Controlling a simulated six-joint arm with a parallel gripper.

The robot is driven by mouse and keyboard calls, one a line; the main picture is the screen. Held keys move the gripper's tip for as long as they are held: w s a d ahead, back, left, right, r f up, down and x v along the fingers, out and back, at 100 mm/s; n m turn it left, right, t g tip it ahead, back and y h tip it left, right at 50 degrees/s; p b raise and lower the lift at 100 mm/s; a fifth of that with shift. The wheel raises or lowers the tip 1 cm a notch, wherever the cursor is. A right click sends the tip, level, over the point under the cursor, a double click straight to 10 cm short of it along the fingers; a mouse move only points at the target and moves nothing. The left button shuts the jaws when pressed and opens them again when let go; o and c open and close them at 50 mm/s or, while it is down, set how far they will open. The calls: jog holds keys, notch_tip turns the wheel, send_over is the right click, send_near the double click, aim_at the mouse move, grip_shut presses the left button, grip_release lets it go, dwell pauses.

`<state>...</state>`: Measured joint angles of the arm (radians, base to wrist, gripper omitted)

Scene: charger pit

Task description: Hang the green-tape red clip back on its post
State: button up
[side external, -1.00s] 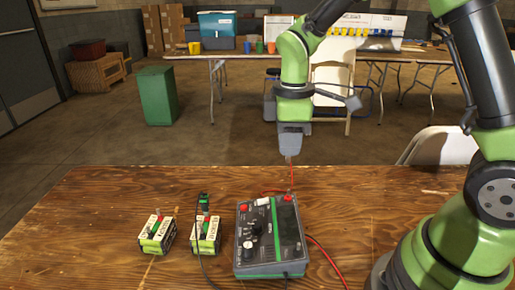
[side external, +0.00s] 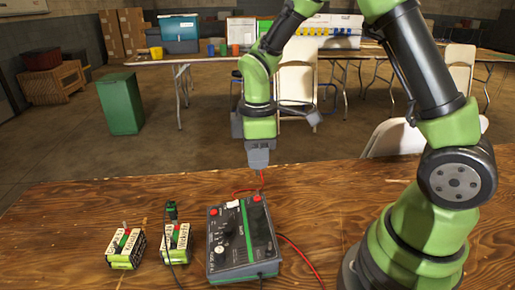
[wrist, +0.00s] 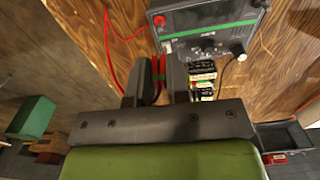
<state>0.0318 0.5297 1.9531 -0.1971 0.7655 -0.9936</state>
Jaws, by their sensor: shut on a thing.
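My gripper (side external: 259,166) points down above the back right corner of the charger (side external: 228,264). In the wrist view its fingers (wrist: 157,84) are shut on the red clip (wrist: 158,66), which carries a green tape band. In the side view the clip is mostly hidden by the fingers; a thin red cable (side external: 262,182) shows just below them. The charger also shows in the wrist view (wrist: 208,15), with a green stripe and knobs. Red parts stand at its back left corner (side external: 213,212) and back right corner (side external: 257,198). I cannot tell which is the clip's post.
Two batteries stand left of the charger, one at far left (side external: 121,258) and one nearer (side external: 175,249). A black clip with green (side external: 171,209) is at the nearer one, its black cable running forward. A red cable (side external: 300,258) lies right of the charger. The wooden table (side external: 60,240) is clear at left.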

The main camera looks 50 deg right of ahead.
jog(key=shift+f, duration=2.7)
jog(key=shift+f, duration=0.25)
jog(key=o, duration=0.8)
jog(key=shift+o, duration=0.2)
jog(key=shift+o, duration=0.9)
jog(key=shift+r, duration=3.8)
